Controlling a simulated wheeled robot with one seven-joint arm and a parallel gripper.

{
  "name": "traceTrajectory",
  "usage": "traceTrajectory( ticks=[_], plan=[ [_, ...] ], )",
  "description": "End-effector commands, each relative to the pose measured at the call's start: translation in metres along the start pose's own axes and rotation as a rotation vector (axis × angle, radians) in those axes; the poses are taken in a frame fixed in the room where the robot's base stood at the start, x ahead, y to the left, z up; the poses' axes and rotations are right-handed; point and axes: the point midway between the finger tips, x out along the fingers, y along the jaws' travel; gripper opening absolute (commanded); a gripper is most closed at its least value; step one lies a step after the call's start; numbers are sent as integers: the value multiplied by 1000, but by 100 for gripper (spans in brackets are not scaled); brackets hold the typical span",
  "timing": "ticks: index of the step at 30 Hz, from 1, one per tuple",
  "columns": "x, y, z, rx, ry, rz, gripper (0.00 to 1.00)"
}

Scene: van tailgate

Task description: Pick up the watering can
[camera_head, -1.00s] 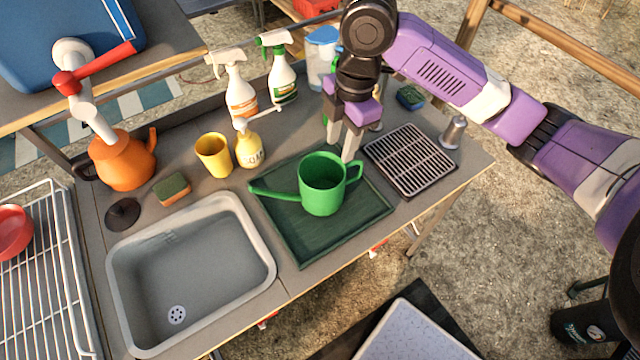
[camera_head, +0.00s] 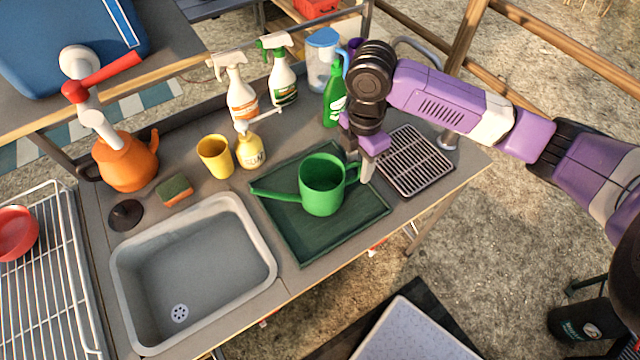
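The green watering can (camera_head: 321,190) stands upright on a dark green tray (camera_head: 300,247). Its spout points left and its handle is on the right, partly covered by my gripper. My gripper (camera_head: 360,167) points down at the handle, with one pale finger on the handle's right side. The other finger is mostly hidden, so I cannot tell whether the fingers are open or closed on the handle.
A grey sink (camera_head: 190,275) lies left of the tray. A drying rack (camera_head: 413,163) is right of my gripper.

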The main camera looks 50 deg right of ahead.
Motion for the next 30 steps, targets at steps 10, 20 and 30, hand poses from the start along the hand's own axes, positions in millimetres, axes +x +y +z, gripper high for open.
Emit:
traceTrajectory(
  ticks=[10,20,30],
  plan=[
    [0,0,0,0,0,0,0],
    [0,0,0,0,0,-1,0],
    [0,0,0,0,0,-1,0]
  ],
)
